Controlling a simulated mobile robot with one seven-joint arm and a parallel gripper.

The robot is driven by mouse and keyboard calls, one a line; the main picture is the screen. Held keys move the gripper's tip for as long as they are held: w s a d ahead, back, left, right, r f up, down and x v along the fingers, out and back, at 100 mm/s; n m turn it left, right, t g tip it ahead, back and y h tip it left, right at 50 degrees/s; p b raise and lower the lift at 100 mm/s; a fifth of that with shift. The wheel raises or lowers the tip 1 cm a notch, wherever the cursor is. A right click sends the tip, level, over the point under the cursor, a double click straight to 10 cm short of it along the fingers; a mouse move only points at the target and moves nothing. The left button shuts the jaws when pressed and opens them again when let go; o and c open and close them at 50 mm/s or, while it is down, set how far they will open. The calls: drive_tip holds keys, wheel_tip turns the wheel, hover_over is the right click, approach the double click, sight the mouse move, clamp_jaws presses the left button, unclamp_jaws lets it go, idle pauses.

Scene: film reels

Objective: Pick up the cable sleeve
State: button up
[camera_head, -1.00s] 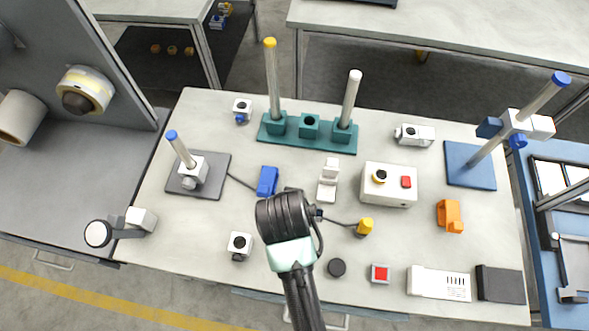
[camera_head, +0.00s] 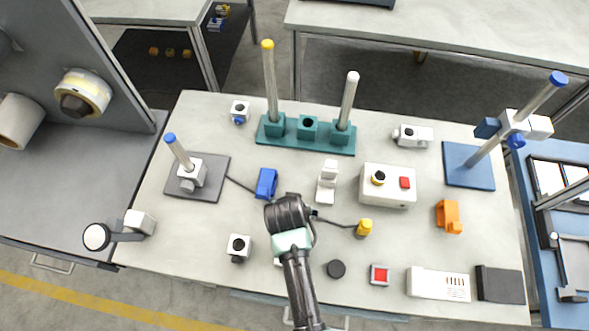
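I cannot tell for sure which thing is the cable sleeve. A dark cable (camera_head: 337,223) runs on the table to a yellow upright plug (camera_head: 364,228). A blue block (camera_head: 266,183) lies to the left, where another stretch of cable (camera_head: 240,184) ends, coming from the grey stand base. My gripper (camera_head: 290,207) is over the middle of the table, just below and right of the blue block and left of the yellow plug. Its fingers are hidden under my wrist, so I cannot see whether it is open or holds anything.
A teal base with two posts (camera_head: 335,146) stands at the back. A white control box (camera_head: 388,186), a white bracket (camera_head: 327,183) and an orange block (camera_head: 449,216) are to the right. A black disc (camera_head: 336,268) and a red button box (camera_head: 380,275) lie near the front.

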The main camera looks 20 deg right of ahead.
drive_tip(key=c, duration=1.4)
drive_tip(key=shift+r, duration=0.1)
drive_tip(key=shift+c, duration=0.2)
